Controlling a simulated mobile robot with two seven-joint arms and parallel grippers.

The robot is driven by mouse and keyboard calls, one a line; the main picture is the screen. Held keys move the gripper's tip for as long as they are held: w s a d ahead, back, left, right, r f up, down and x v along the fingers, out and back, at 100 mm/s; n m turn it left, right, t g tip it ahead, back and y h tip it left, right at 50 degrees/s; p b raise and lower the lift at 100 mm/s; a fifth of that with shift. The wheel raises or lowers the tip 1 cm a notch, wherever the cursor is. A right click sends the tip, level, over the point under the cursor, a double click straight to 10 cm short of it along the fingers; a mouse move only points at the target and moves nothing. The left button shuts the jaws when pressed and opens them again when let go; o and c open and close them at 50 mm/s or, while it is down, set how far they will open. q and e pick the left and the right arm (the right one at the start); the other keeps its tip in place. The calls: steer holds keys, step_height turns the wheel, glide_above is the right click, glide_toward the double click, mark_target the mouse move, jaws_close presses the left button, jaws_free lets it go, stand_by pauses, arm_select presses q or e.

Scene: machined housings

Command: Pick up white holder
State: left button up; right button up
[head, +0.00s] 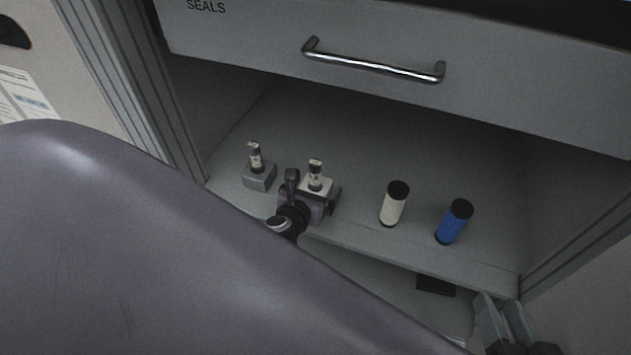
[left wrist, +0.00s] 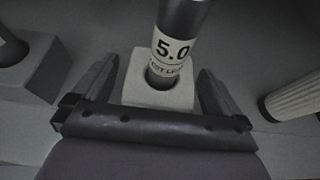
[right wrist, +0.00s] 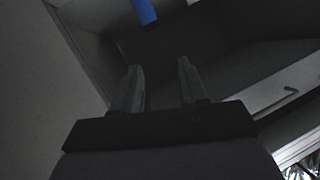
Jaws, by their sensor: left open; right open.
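The white holder (head: 322,184) is a pale square block on the cabinet shelf, with a small labelled cylinder (head: 315,168) standing upright in it. My left gripper (head: 312,200) is open at the holder. In the left wrist view the holder (left wrist: 133,94) sits between the two open fingers (left wrist: 155,92), with a gap showing on each side. The cylinder in it bears a "5.0" label (left wrist: 171,50). My right gripper (head: 500,325) is open and empty at the lower right, and its spread fingers show in the right wrist view (right wrist: 160,85).
A grey holder (head: 260,178) with a similar cylinder stands just left on the shelf (head: 400,248). A white cylinder with black ends (head: 393,205) and a blue one (head: 454,224) stand to the right. A drawer with a metal handle (head: 372,66) overhangs the shelf.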

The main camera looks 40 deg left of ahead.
arm_select(q)
steer(key=c, duration=1.1)
steer(key=shift+o, duration=0.2)
steer(key=shift+r, duration=0.1)
